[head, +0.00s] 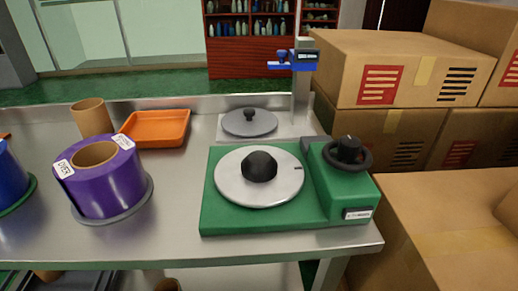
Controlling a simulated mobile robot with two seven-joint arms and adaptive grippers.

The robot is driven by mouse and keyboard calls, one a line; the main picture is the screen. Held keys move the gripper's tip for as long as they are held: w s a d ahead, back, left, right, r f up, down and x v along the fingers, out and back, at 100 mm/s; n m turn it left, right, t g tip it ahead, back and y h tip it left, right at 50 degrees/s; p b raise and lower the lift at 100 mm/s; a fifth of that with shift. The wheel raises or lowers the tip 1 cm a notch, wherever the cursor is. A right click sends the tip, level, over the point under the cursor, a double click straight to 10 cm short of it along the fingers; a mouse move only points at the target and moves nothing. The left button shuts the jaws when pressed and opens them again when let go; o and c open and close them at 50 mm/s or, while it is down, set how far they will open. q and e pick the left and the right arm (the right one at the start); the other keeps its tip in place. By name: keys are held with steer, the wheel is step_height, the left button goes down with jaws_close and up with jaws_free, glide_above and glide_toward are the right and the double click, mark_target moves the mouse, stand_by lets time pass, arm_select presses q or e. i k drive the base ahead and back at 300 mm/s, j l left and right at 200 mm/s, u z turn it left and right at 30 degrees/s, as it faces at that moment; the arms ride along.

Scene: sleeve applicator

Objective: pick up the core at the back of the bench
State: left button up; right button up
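A brown cardboard core (91,118) stands upright at the back left of the metal bench (170,232). It is a short open tube, partly hidden at its lower front by the purple roll. The purple roll (101,187) sits on a grey disc in front of it and has its own brown core (95,155) inside. Neither of my grippers shows in the head view.
An orange tray (156,128) lies right of the back core. A green machine (270,222) with a round grey plate (232,191) and black knob stands centre right. A blue roll (10,180) is at the left edge. Cardboard boxes (405,65) are stacked at right.

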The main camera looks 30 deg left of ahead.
mark_target(92, 115)
steer(key=u, duration=1.6)
steer(key=k+j+z, duration=0.15)
steer(key=z, duration=0.3)
steer(key=k, duration=0.1)
